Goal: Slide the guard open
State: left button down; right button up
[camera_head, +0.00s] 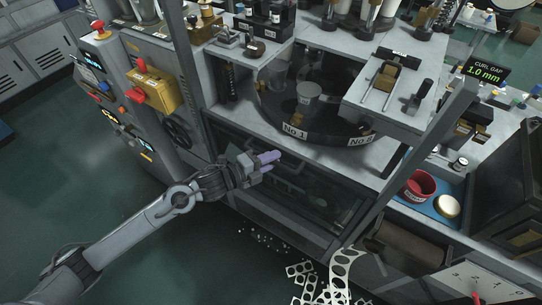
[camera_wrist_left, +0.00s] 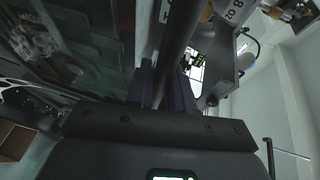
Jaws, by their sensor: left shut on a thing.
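The guard (camera_head: 310,200) looks like a dark see-through panel across the front of the machine, below the turntable, between two grey posts. My left gripper (camera_head: 267,159), with purple fingertips, is at the upper part of this panel in the head view. In the left wrist view the fingers (camera_wrist_left: 165,90) are shut on a dark bar (camera_wrist_left: 178,45) that runs between them, seemingly the guard's handle. My right gripper is not in view.
A dark turntable (camera_head: 310,119) with number labels sits behind and above the panel. A control cabinet (camera_head: 130,90) with buttons stands at left. At right are a blue tray (camera_head: 432,206) with a red cup (camera_head: 419,186). Punched scrap sheet (camera_head: 340,275) hangs at the bottom.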

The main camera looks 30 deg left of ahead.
pick_arm(q)
jog(key=shift+f, duration=0.25)
jog(key=c, duration=1.1)
grip_release()
jog(key=shift+s, duration=0.1)
jog(key=v, duration=1)
jog(key=shift+s+a+p, duration=0.2)
jog(key=shift+s+p, duration=0.05)
jog(key=shift+p, duration=0.1)
jog(key=shift+r, duration=0.1)
